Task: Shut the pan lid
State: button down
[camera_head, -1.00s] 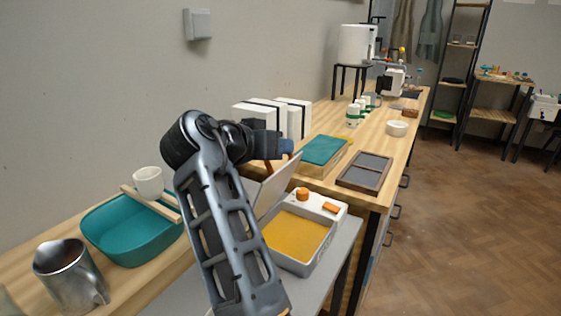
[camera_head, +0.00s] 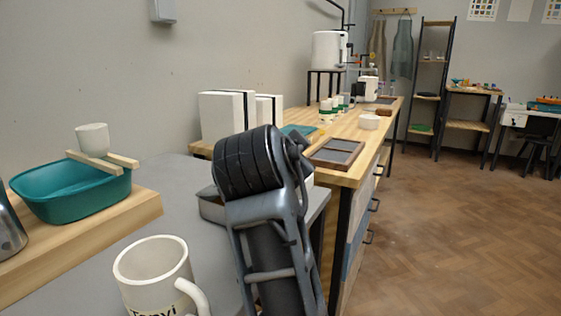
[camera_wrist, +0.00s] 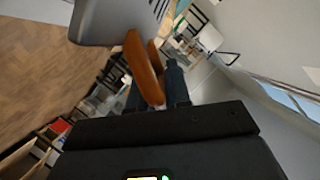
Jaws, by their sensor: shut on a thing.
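In the head view, the grey pan (camera_head: 212,208) stands on the grey table and is mostly hidden behind my arm. Only its left side shows; its inside and the lid cannot be seen there. In the wrist view, a grey slotted body (camera_wrist: 112,22), apparently the pan lid, has an orange-brown handle (camera_wrist: 140,66). My gripper (camera_wrist: 156,90) is shut on this handle, with its blue-grey fingers beside it. My gripper is hidden in the head view. I cannot tell the lid's angle.
A white mug (camera_head: 155,275) stands near on the grey table (camera_head: 180,175). A teal basin (camera_head: 68,195) with wooden sticks and a white cup (camera_head: 92,140) is at left. White boxes (camera_head: 222,117) and a framed tray (camera_head: 337,153) are behind. Floor (camera_head: 450,230) at right is clear.

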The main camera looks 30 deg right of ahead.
jog(key=shift+s+d+f+m+t+b, duration=0.15)
jog(key=shift+s+f+m+t+b, duration=0.2)
jog(key=shift+f+b, duration=0.6)
jog(key=shift+s+d+f+m+t+b, duration=0.1)
jog(key=shift+f+m+b, duration=0.35)
jog(key=shift+f+b, duration=0.5)
jog(key=shift+s+d+f+m+t+b, duration=0.15)
jog(key=shift+f+m+t+b, duration=0.2)
jog(key=shift+f+b, duration=0.6)
jog(key=shift+r+b, duration=0.15)
jog(key=shift+b, duration=0.15)
jog(key=c, duration=1.2)
grip_release()
jog(key=shift+o, duration=0.2)
jog(key=p+v, duration=0.1)
jog(key=v, duration=0.6)
jog(key=shift+s+a+r, duration=0.15)
jog(key=shift+s, duration=0.2)
